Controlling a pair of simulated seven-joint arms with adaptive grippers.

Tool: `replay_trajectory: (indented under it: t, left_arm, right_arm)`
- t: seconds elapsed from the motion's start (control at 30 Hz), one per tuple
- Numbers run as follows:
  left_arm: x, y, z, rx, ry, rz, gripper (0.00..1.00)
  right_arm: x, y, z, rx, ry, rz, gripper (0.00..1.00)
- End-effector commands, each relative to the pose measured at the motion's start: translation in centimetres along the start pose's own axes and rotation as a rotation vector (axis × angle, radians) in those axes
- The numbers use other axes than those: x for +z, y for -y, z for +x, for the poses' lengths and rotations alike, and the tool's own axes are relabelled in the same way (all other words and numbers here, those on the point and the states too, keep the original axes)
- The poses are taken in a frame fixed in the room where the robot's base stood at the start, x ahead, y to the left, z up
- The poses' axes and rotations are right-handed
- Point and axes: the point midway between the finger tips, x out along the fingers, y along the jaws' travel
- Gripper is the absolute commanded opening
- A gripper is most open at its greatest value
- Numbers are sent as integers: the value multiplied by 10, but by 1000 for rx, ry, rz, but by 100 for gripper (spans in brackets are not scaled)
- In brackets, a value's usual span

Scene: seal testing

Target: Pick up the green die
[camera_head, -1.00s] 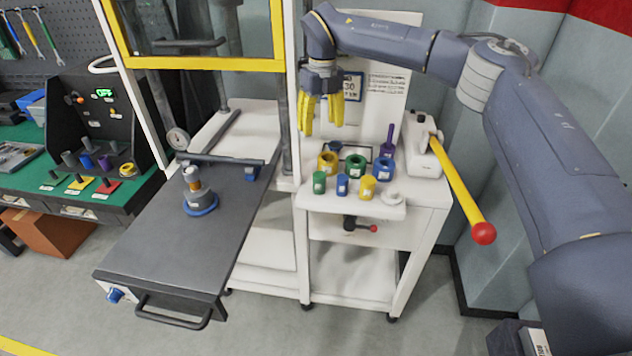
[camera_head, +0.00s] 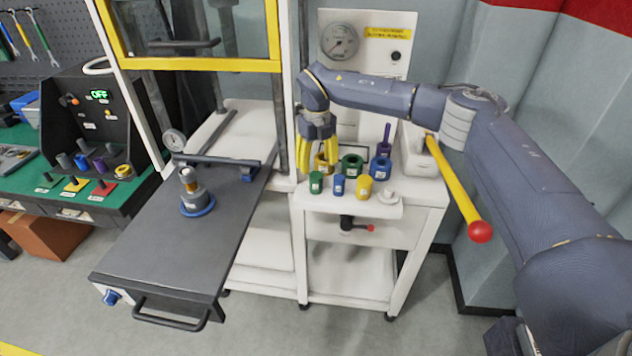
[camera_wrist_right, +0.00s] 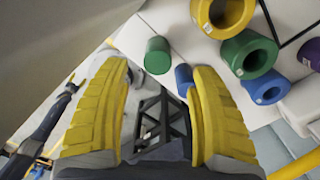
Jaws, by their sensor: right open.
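Two green parts stand on the white cart top: a wide green ring-shaped die (camera_head: 352,165) with a central hole, and a smaller green cylinder (camera_head: 316,183) at its left. In the right wrist view the green ring (camera_wrist_right: 246,54) lies to the right of my fingers, and the green cylinder (camera_wrist_right: 157,55) shows beyond and between them. My right gripper (camera_head: 317,168) has yellow fingers, open and empty, to the left of the ring and behind the small cylinder. It partly covers a yellow ring (camera_head: 323,163).
A yellow lever (camera_head: 455,190) with a red knob slants at the right. A frame post borders the left.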

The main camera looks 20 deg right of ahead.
Motion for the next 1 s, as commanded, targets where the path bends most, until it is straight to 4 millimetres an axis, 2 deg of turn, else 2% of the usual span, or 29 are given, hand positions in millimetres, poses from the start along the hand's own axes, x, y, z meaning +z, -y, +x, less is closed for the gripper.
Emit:
replay_trajectory:
  t: [0.23, 0.6, 0.87, 1.0]
  left_arm:
    - [0, -1, 0, 1, -1, 0, 64]
    - [0, 0, 0, 0, -1, -1, 64]
    - [0, 0, 0, 0, -1, -1, 64]
    - [0, 0, 0, 0, -1, -1, 64]
  right_arm:
    - [0, -1, 10, 1, -1, 0, 62]
    - [0, -4, 51, 1, -1, 0, 62]
    - [0, -3, 52, 0, 0, 0, 64]
    - [0, -3, 52, 0, 0, 0, 48]
